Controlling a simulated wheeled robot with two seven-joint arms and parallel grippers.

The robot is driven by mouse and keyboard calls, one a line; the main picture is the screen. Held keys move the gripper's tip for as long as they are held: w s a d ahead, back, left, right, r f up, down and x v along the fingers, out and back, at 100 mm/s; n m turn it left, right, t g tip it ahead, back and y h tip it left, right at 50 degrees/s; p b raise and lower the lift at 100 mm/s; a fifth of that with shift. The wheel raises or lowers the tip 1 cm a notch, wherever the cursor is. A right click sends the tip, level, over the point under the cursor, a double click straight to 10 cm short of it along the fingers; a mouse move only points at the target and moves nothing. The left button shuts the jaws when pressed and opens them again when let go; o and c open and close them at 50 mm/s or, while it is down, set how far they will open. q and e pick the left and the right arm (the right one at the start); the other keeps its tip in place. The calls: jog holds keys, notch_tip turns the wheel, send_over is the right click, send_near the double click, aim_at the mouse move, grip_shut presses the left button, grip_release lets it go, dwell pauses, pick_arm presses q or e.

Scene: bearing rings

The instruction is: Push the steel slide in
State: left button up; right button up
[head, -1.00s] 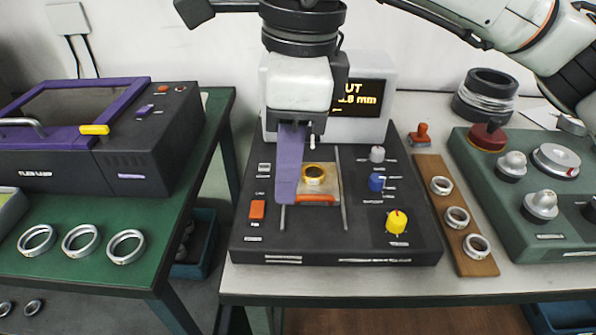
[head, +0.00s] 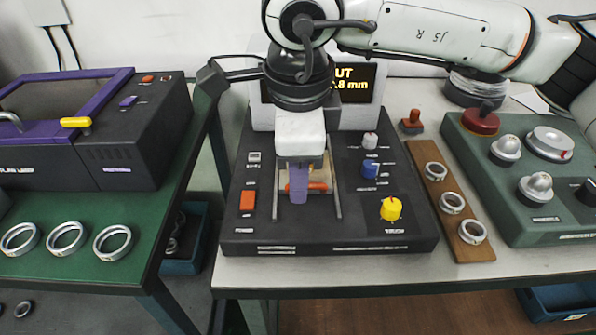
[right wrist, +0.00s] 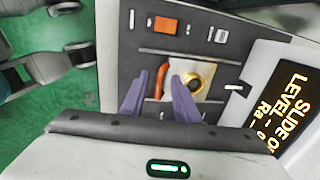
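The steel slide (head: 325,201) lies between two rails in the black tester. It carries an orange handle bar (head: 317,187) at its front, also plain in the right wrist view (right wrist: 161,80). A gold ring (right wrist: 193,82) sits on the slide; the gripper hides it in the head view. My right gripper (head: 299,195) points down over the slide's front. In the right wrist view its purple fingers (right wrist: 157,77) are apart, with the handle showing between their tips. I cannot tell if they touch it. My left gripper is not in view.
The tester's display (right wrist: 285,95) begins "SLIDE O". A yellow knob (head: 391,208), blue knob (head: 370,168) and orange switch (head: 247,200) flank the slide. A wooden strip (head: 465,243) with three rings and a green unit (head: 468,150) stand right. Another green table (head: 60,275) is left.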

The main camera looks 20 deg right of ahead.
grip_shut()
jog(key=shift+w+d+r, duration=0.1)
jog(key=shift+w+d, duration=0.15)
jog(key=shift+w, duration=0.55)
jog(key=shift+w+d+f, duration=0.1)
jog(key=shift+w+d, duration=0.1)
jog(key=shift+w, duration=0.65)
jog(key=shift+w+d+r, duration=0.1)
jog(key=shift+w+d, duration=0.15)
jog(key=shift+w, duration=0.55)
grip_release()
jog(key=shift+w, duration=0.1)
notch_tip(320, 180, up, 10)
jog(key=s, duration=0.2)
jog(key=shift+a+p, duration=0.25)
jog(key=shift+p, duration=0.1)
